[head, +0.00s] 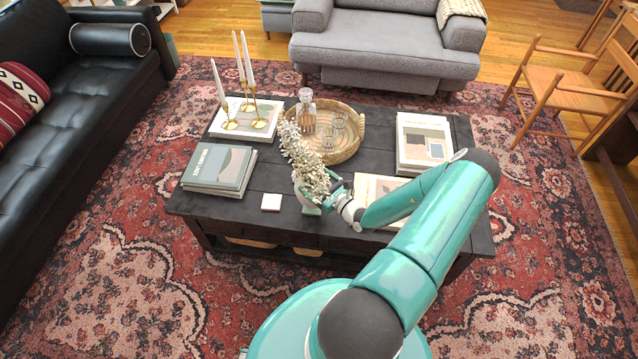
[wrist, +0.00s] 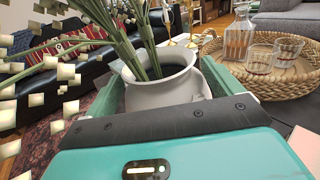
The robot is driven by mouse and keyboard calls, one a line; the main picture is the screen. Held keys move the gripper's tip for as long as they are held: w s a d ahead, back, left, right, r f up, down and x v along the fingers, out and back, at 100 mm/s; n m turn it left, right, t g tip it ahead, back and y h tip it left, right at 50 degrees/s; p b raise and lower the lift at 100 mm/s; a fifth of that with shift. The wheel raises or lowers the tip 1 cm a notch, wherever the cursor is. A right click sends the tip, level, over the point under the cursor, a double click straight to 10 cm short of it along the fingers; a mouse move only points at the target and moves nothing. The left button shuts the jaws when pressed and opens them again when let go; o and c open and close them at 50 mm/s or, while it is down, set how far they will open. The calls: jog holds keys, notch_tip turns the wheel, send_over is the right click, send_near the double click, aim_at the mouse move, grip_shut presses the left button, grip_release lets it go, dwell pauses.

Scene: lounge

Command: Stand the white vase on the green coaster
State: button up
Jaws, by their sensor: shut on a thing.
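The white vase (head: 304,196) holds a bunch of small white flowers and is at the front middle of the dark coffee table (head: 240,207). My gripper (head: 324,196) reaches in from the right. In the wrist view the vase (wrist: 165,88) sits between the two green fingers of my gripper (wrist: 160,95), which are shut on it. Its mouth faces up with green stems coming out. I cannot tell whether its base touches the table. I cannot make out a green coaster for sure; a small pale pinkish square (head: 271,202) lies left of the vase.
A wicker tray (head: 347,153) with a decanter (head: 306,110) and glasses is behind the vase. Books (head: 219,167) lie to the left, more books (head: 424,140) to the right. Brass candlesticks (head: 250,108) with tall candles stand at the back left. Bare tabletop surrounds the pale square.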

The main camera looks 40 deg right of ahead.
jog(key=shift+w+d+f, duration=0.1)
jog(key=shift+w+f, duration=0.1)
jog(key=shift+f, duration=1.45)
jog(key=o, duration=1.8)
jog(key=shift+f, duration=0.2)
jog(key=shift+c, duration=0.2)
jog(key=shift+s+r, duration=0.1)
jog(key=shift+r, duration=0.05)
jog(key=s, duration=1.2)
jog(key=shift+d, duration=0.1)
